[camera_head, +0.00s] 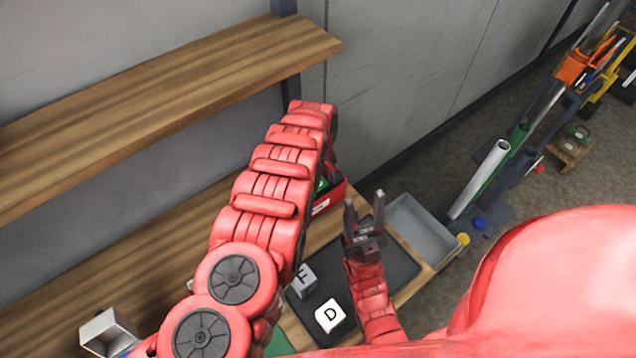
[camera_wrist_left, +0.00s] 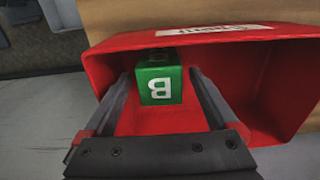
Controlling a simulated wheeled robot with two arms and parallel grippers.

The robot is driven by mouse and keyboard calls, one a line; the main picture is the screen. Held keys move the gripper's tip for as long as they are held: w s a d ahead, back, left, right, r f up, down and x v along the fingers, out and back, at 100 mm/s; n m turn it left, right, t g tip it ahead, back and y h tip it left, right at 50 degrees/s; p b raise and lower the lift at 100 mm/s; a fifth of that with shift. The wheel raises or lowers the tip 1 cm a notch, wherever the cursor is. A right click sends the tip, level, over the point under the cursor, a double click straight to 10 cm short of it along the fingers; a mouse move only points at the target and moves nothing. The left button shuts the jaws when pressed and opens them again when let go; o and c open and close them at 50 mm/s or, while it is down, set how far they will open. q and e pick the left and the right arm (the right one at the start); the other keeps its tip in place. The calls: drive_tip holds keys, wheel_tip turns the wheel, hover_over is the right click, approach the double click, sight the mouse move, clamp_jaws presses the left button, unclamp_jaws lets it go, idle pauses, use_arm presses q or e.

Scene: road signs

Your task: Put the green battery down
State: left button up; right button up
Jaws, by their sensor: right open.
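The green battery (camera_wrist_left: 160,84), a block marked with a white B, is inside the red bin (camera_wrist_left: 262,85) in the left wrist view. My left gripper (camera_wrist_left: 160,76) reaches into the bin with one finger on each side of the battery. Thin gaps seem to show between fingers and battery, so it looks open. In the head view my red left arm hides this gripper and most of the red bin (camera_head: 331,199). My right gripper (camera_head: 364,213) is open and empty above the dark tray's far part.
A dark tray (camera_head: 400,268) holds a white D block (camera_head: 329,316) and a grey F block (camera_head: 302,280). A grey bin (camera_head: 423,228) stands right of it. A wooden shelf (camera_head: 150,100) is at upper left.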

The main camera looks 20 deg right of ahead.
use_arm(q)
drive_tip(key=shift+r, duration=0.1)
wheel_tip(320, 180, up, 12)
drive_tip(key=p, duration=0.6)
drive_tip(key=shift+p, duration=0.3)
